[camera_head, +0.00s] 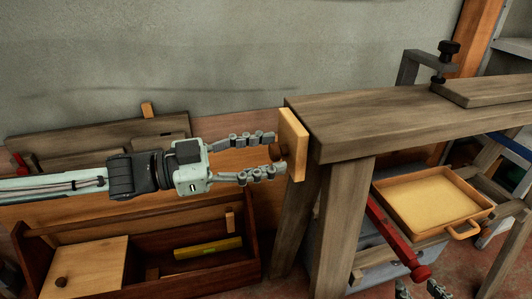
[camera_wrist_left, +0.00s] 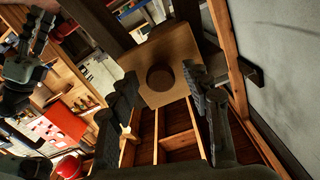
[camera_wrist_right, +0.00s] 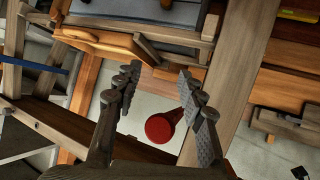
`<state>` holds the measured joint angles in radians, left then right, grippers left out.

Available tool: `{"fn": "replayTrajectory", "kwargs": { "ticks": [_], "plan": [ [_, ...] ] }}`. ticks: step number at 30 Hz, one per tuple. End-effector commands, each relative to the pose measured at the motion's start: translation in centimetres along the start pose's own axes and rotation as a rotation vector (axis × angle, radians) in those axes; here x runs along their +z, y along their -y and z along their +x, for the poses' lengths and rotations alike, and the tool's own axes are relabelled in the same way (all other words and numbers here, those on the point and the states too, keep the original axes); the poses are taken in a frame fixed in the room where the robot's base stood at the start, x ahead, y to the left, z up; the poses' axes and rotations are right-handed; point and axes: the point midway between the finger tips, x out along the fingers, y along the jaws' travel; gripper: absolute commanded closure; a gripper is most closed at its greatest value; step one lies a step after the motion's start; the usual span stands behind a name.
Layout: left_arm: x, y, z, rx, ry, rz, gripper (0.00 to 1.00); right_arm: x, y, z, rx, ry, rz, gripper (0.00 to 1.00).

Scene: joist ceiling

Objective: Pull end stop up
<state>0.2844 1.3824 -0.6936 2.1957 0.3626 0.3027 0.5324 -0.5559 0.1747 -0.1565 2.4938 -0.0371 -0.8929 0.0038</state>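The end stop (camera_head: 293,145) is a light wooden plate against the left end of the workbench (camera_head: 380,115), its top edge slightly above the benchtop. A round dark knob (camera_wrist_left: 160,77) on its face shows in the left wrist view. My left gripper (camera_head: 276,153) is open in front of the plate, its fingers pointing at it with the knob between their tips. I cannot tell whether the fingers touch the knob. My right gripper (camera_wrist_right: 157,75) is open and empty; only its fingertips show in the head view (camera_head: 420,290), low below the bench.
A red bar (camera_head: 395,238) slants under the bench; its red round end (camera_wrist_right: 160,128) shows near my right gripper. A wooden tray (camera_head: 432,203) sits beneath the benchtop. An open toolbox (camera_head: 240,265) with a yellow level (camera_head: 208,248) stands below my left arm. A clamp (camera_head: 440,62) grips a board on top.

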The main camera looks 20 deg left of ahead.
Motion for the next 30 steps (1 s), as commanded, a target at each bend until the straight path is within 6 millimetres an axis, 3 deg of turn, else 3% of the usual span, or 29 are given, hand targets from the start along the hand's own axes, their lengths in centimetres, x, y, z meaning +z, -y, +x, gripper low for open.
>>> {"fn": "replayTrajectory", "kwargs": {
  "ticks": [1,12,22,30],
  "plan": [
    [0.0,0.0,0.0,0.000,0.000,0.000,0.56,0.0,0.0,0.0,0.000,0.000,0.000,0.60],
    [0.0,0.0,0.0,0.000,0.000,0.000,1.00,0.0,0.0,0.0,0.000,0.001,0.000,0.60],
    [-0.2,0.0,0.0,0.000,0.000,0.000,1.00,0.0,-0.1,-0.1,0.002,0.010,0.000,0.60],
    [-2.1,0.5,0.0,0.000,0.000,-0.001,1.00,6.7,-3.1,-0.8,0.061,0.303,-0.005,0.60]
  ]
}}
